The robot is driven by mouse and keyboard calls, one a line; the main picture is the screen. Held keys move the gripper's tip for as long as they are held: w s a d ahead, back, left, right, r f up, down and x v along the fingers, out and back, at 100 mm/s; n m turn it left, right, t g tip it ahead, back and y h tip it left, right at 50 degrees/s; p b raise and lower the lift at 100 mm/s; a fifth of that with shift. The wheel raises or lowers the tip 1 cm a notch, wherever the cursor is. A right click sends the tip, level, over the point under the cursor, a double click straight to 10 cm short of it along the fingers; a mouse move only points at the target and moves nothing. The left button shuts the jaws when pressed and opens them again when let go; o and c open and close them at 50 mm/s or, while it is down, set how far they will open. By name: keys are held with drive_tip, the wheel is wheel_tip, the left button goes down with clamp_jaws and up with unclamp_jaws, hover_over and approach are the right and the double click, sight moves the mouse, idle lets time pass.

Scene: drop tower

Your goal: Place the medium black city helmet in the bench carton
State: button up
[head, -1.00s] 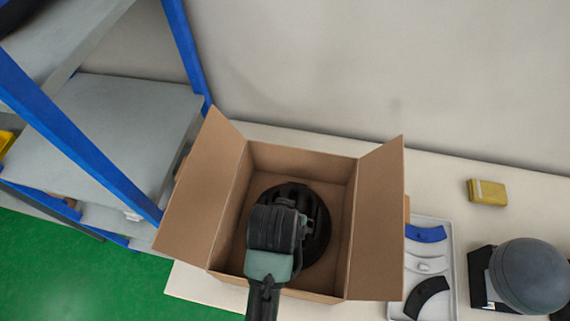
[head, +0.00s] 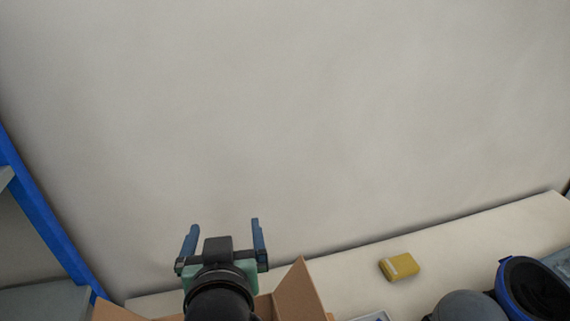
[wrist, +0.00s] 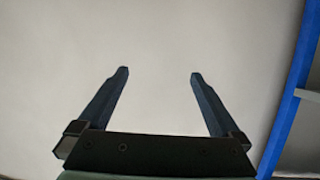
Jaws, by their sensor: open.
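My gripper (head: 223,226) is open and empty, raised above the back of the carton with its two blue fingers apart. The wrist view also shows my gripper (wrist: 158,75) with nothing between the fingers, facing the bare wall. The bench carton (head: 300,291) shows only its flaps and a bit of its top at the bottom edge of the head view. Its inside is hidden now by my arm and the frame edge, so the black helmet is not visible there.
A yellow box (head: 400,267) lies on the bench (head: 470,249) to the right. A grey dome (head: 468,307) and a blue-rimmed black container (head: 533,290) stand at the lower right. A blue rack post (head: 45,210) rises at left. The wall (head: 300,120) is bare.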

drive_tip(key=d+r+m+t, duration=0.1)
drive_tip(key=d+r+t, duration=0.15)
drive_tip(key=r, duration=0.65)
drive_tip(key=d+r+t, duration=0.2)
drive_tip(key=r+t, duration=0.2)
drive_tip(key=r, duration=0.5)
drive_tip(key=s+d+r+t, duration=0.1)
drive_tip(key=s+r+t, duration=0.1)
drive_tip(key=r, duration=0.4)
drive_tip(key=s+d+r+t+h, duration=0.1)
drive_tip(key=s+d+r+t, duration=0.1)
drive_tip(key=s+r, duration=0.2)
drive_tip(key=s+d+r+m+t+h, duration=0.1)
drive_tip(key=s+r+t, duration=0.2)
drive_tip(key=r, duration=0.5)
drive_tip(key=shift+s+d+r, duration=0.35)
drive_tip(key=shift+s+r, duration=0.05)
drive_tip(key=shift+s, duration=0.2)
drive_tip(key=shift+f, duration=0.1)
